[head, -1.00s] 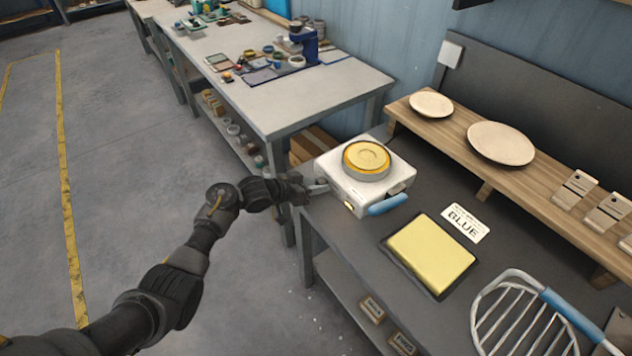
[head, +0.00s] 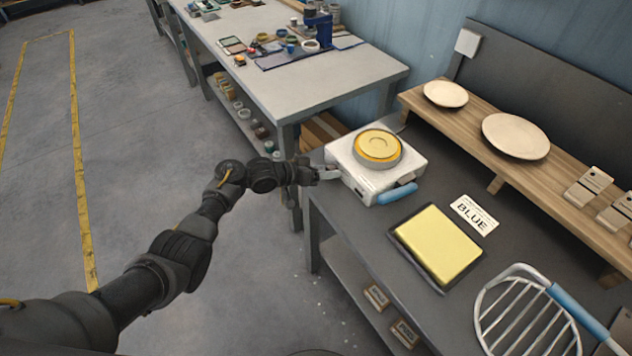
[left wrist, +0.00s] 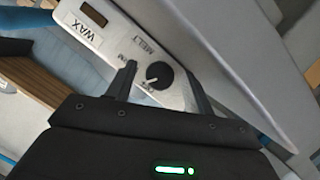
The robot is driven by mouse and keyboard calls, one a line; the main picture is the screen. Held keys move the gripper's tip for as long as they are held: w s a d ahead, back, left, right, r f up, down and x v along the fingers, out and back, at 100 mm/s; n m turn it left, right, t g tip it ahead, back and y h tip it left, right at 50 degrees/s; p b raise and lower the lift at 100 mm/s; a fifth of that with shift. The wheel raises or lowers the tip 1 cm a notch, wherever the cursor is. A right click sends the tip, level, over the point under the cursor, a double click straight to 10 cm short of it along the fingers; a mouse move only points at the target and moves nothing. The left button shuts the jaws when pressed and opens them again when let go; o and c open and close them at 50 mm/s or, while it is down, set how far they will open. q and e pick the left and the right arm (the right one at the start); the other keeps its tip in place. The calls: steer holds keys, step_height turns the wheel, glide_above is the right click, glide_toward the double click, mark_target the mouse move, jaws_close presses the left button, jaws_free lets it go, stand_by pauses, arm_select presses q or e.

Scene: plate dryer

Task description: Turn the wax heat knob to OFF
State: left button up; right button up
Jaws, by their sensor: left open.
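The wax heater is a white box (head: 350,179) at the dark bench's left end, with a round pot of yellow wax (head: 378,146) on top. In the left wrist view its panel (left wrist: 104,46) reads WAX and MELT, with another label partly hidden. The black round wax heat knob (left wrist: 160,75) has a small pale mark that looks turned toward the lower left; the setting cannot be read for sure. My left gripper (left wrist: 160,84) is open, one finger on each side of the knob. In the head view this gripper (head: 322,174) is at the heater's left side. My right gripper is not in view.
A blue handle (head: 400,194) sticks out at the heater's front. A yellow slab in a dark tray (head: 437,246), a BLUE card (head: 474,215) and a wire rack (head: 520,312) lie to the right. A wooden shelf (head: 480,155) holds plates behind. Open floor is left.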

arm_select(q)
steer(key=shift+m, duration=0.6)
steer(key=shift+s+d+f+m+t+y, duration=0.1)
steer(key=shift+m+t+y, duration=0.3)
steer(key=m+t+b, duration=0.1)
steer(key=m+b, duration=0.1)
steer(key=b, duration=0.1)
steer(key=shift+s+f+y, duration=0.1)
steer(key=shift+f+y, duration=0.1)
steer(key=shift+y, duration=0.2)
steer(key=r+v, duration=0.1)
steer(key=v, duration=1)
steer(key=s+a+f+n+y, duration=0.1)
steer(key=s+a+f+n, duration=0.1)
steer(key=f, duration=0.9)
steer(key=s+a+f+n+y, duration=0.2)
steer(key=s+f, duration=0.3)
steer(key=f, duration=0.5)
steer(key=s+a+f+n+y, duration=0.2)
steer(key=s+a+f, duration=0.2)
steer(key=f, duration=0.7)
steer(key=shift+f+n+g, duration=0.3)
steer(key=shift+n+g, duration=0.1)
steer(key=shift+r, duration=0.1)
